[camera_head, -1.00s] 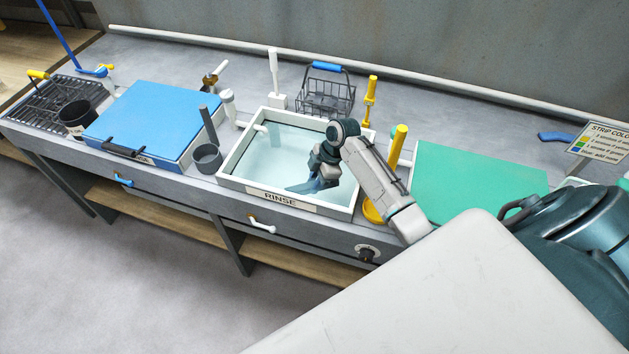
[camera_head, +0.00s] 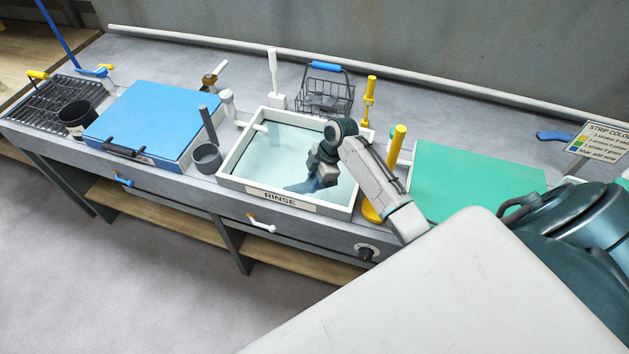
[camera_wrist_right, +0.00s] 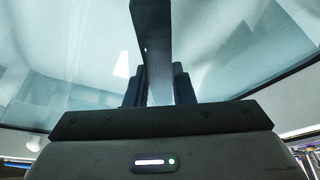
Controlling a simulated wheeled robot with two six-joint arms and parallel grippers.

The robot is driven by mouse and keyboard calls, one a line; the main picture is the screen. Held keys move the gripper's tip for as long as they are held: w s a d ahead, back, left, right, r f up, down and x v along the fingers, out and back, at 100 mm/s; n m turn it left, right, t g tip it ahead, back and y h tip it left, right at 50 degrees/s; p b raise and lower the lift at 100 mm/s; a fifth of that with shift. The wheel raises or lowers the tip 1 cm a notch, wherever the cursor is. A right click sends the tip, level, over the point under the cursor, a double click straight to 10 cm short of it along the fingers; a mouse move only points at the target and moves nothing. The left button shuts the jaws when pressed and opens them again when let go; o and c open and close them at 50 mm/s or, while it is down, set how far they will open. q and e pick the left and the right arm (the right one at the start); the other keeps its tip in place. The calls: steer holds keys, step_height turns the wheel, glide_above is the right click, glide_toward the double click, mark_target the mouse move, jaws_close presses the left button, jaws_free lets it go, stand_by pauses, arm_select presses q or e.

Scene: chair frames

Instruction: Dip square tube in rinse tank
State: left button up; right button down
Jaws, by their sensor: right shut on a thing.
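The rinse tank (camera_head: 288,160) is a white-rimmed basin of pale clear water with a RINSE label on its front. My right gripper (camera_head: 318,178) reaches down into the right half of the tank. In the right wrist view the same gripper (camera_wrist_right: 158,88) is shut on a dark, flat-sided bar, the square tube (camera_wrist_right: 152,45), which points away from the wrist with pale water around it. In the head view the tube cannot be told apart from the dark shape below the gripper. How deep it sits is unclear. My left gripper is not in view.
A blue lid (camera_head: 150,120) and a grey cup (camera_head: 207,157) are left of the tank. A wire basket (camera_head: 325,95) stands behind it. Yellow-handled upright tools (camera_head: 397,145) and a green panel (camera_head: 475,180) are on the right.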

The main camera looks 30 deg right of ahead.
step_height(320, 180, up, 8)
steer(key=p, duration=0.7)
steer(key=shift+r+p, duration=0.25)
steer(key=shift+p, duration=0.05)
steer(key=shift+r, duration=0.25)
step_height(320, 180, up, 4)
steer(key=shift+r, duration=0.1)
stand_by(1.1)
